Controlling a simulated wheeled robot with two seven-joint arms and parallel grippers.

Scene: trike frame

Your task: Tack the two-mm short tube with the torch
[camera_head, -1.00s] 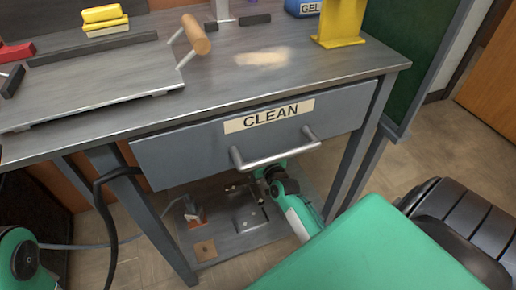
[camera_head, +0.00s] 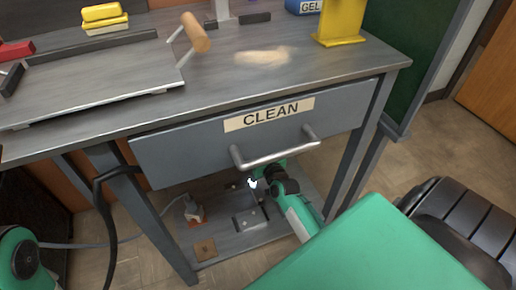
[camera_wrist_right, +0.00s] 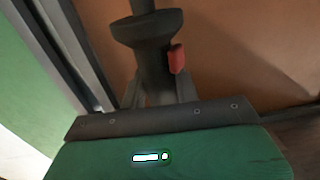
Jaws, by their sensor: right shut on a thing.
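My right gripper (camera_wrist_right: 156,94) is shut on the torch (camera_wrist_right: 146,32), a dark handle with a flared collar and a red trigger. In the head view my right arm reaches under the bench drawer, and the right gripper (camera_head: 268,180) is above the lower shelf (camera_head: 232,238). A small bright white-blue glow (camera_head: 252,183) shows at the torch's end, below the drawer handle. I cannot make out the two-mm short tube; it is too small or hidden there. Part of my left arm shows at the lower left edge, but its gripper is out of view.
The drawer marked CLEAN (camera_head: 268,113) and its bar handle (camera_head: 275,154) overhang the arm. On the lower shelf are a metal plate with holes (camera_head: 247,219), a small brown square (camera_head: 204,250) and an orange-and-grey piece (camera_head: 194,211). Bench legs (camera_head: 150,220) stand either side.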

